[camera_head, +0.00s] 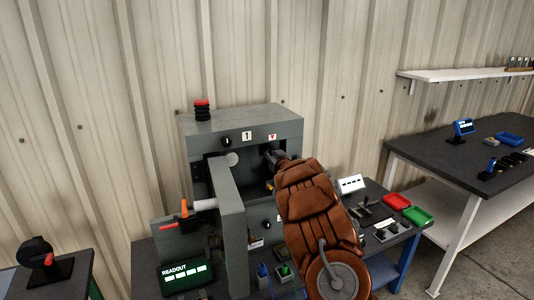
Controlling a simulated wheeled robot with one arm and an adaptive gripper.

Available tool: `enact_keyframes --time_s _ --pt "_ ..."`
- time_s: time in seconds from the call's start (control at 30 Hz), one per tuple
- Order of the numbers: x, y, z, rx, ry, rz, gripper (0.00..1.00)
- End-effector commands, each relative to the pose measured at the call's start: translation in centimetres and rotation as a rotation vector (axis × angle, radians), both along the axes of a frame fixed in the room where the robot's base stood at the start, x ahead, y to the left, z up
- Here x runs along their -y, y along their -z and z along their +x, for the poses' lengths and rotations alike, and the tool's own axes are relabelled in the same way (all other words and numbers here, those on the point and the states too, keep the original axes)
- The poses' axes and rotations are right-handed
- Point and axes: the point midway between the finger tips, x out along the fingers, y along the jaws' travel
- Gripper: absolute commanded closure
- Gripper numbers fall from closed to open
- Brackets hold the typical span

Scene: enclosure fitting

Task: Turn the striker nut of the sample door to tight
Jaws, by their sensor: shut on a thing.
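The grey enclosure (240,124) stands on the dark bench. Its sample door (226,225) is swung open towards me, with a pale cylinder and an orange-red handle (184,208) on its left side. My arm comes in from the lower right. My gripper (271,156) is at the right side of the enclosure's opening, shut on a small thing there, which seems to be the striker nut. The nut itself is hidden by the jaws and too small to make out. How far it is turned cannot be seen.
A readout screen (186,274) stands at the bench's front left. A red tray (397,201) and a green tray (418,216) lie to the right of my arm. Another bench (430,150) with a blue device is at the right. The open door stands close left of my arm.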

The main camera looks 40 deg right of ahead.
Motion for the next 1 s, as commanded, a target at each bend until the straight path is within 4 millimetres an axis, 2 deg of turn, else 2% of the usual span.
enact_keyframes --time_s 0.33,0.37,0.6,1.0 --pt "-0.19 0.04 0.12 0.003 -0.003 0.013 1.0" --pt "-0.19 0.04 0.12 0.003 -0.004 0.013 0.85" --pt "-0.09 0.04 0.04 0.003 -0.002 0.013 0.61" --pt "-0.09 0.06 -0.35 0.002 0.001 0.013 0.61"
